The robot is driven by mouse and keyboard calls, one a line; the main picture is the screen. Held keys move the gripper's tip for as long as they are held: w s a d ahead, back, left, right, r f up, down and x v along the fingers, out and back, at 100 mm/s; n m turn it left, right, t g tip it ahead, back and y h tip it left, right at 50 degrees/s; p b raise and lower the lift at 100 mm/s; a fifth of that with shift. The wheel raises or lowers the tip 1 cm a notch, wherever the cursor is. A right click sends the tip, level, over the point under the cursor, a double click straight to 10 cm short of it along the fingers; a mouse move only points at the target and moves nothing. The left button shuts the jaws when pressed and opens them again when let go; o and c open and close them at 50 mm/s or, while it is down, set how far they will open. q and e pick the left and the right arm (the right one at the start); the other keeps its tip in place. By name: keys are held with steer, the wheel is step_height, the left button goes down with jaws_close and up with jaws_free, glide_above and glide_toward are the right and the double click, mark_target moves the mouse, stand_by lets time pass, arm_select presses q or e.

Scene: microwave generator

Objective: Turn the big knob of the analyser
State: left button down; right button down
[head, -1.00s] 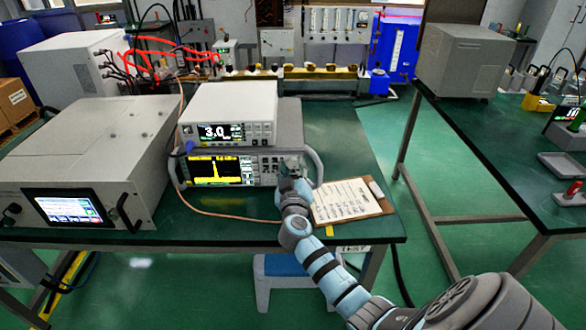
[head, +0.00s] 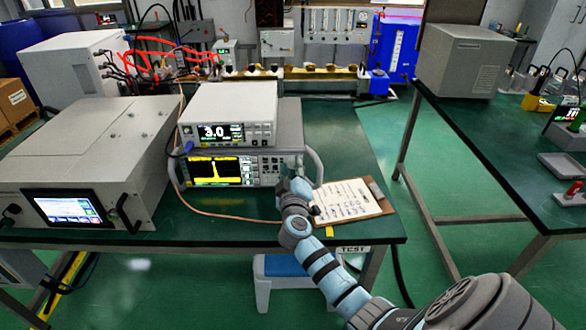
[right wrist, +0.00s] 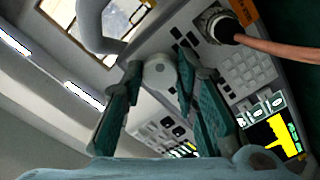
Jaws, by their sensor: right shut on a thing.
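The analyser (head: 262,180) is the lower instrument of a stack on the green bench, with a yellow trace on its black screen (head: 214,171). Its big round grey knob (right wrist: 158,75) shows in the right wrist view. My right gripper (right wrist: 159,66) is shut on the knob, one dark green finger on each side of it. In the head view my right gripper (head: 295,172) is at the right end of the analyser's front, and my own wrist hides the knob. My left gripper is not in view.
A white meter (head: 232,115) reading 3.0 sits on the analyser. A grey side handle (head: 317,165) stands close right of my gripper. A clipboard (head: 352,200) lies beside my wrist. A copper-coloured cable (right wrist: 280,48) leaves a connector near the knob. A large grey unit (head: 85,150) stands left.

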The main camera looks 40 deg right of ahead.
steer(key=shift+n+p, duration=0.3)
steer(key=shift+n, duration=1.9)
steer(key=c, duration=1.5)
jaws_free()
steer(key=shift+c, duration=0.2)
steer(key=shift+s, duration=0.1)
steer(key=v, duration=1.2)
